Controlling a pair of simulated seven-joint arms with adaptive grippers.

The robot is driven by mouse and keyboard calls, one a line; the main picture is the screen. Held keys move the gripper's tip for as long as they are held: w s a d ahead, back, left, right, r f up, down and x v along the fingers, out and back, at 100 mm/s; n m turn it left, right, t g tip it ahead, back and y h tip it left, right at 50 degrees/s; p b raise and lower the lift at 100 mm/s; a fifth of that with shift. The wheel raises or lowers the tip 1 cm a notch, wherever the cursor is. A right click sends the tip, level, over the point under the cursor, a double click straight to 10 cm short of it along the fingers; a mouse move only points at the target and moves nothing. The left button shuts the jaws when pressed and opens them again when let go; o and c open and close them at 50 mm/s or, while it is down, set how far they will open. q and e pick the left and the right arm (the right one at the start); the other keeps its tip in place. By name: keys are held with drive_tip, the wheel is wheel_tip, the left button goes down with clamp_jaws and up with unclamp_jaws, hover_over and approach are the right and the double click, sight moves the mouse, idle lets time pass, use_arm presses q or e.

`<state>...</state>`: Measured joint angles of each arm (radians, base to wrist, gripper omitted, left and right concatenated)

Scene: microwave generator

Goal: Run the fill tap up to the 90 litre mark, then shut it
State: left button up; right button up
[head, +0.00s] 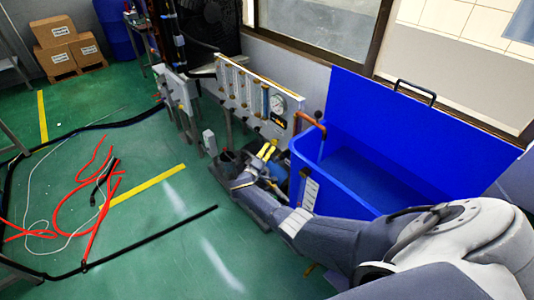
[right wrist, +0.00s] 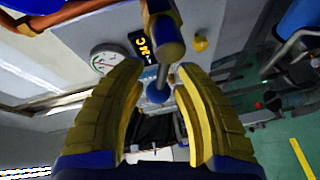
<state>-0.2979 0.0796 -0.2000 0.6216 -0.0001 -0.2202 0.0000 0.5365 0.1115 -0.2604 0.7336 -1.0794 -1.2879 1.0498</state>
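The blue tank (head: 368,185) stands at the right with its blue lid raised. A white scale strip (head: 309,192) is on its left front; its marks are too small to read. A copper pipe (head: 313,122) bends over the tank's left rim. My right gripper (head: 267,150) is in front of the panel, left of the tank. In the right wrist view its yellow fingers (right wrist: 162,72) are open. A grey stem with a blue end (right wrist: 157,94), apparently the tap handle, shows between the fingers; I cannot tell whether they touch it. My left gripper is not in view.
The panel (head: 238,88) behind carries vertical tubes, a round gauge (head: 278,103) and a small dark display with orange characters (right wrist: 140,43). Red hoses (head: 88,195) lie on the green floor at left. Cardboard boxes (head: 68,48) stand at the back left.

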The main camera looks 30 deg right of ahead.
drive_tip(key=v, duration=1.2)
idle(0.3)
